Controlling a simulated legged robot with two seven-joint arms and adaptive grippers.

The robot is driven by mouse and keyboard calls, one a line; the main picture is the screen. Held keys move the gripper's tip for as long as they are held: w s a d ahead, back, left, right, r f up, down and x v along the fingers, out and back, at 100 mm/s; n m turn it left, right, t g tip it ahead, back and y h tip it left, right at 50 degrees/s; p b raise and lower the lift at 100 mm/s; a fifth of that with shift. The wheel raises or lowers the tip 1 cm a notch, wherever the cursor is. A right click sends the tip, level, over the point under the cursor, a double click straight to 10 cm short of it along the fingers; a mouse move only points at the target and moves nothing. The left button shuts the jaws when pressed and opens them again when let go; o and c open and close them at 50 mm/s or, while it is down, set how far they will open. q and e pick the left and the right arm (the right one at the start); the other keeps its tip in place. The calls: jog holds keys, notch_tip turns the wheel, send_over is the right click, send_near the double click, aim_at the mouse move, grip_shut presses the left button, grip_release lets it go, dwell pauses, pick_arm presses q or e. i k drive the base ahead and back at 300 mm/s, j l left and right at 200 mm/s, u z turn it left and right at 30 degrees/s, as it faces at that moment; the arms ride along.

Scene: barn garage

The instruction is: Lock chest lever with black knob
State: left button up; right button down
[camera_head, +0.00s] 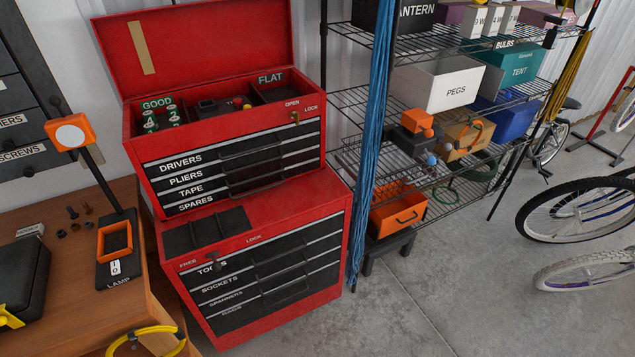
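A red tool chest stands in two parts in the middle left. The upper chest (232,131) has its lid raised and a small brass-coloured lever (295,118) beside the words OPEN and LOCK. The lower chest (322,214) has a small dark lever (217,263) on its front top edge, between a left label that looks like FREE and LOCK on the right. The lever is too small to tell its exact position. The drawers of both chests look shut. Neither of my grippers is in view.
A wooden bench (72,268) at left holds a lamp (115,240) and a black case (24,278). A blue cord bundle (375,130) hangs beside the chest. Wire shelves (459,202) hold bins. Bicycles (580,208) stand at right. The concrete floor (430,300) in front is clear.

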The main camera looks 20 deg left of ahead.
aim_at(216, 266)
jog(key=u, duration=1.65)
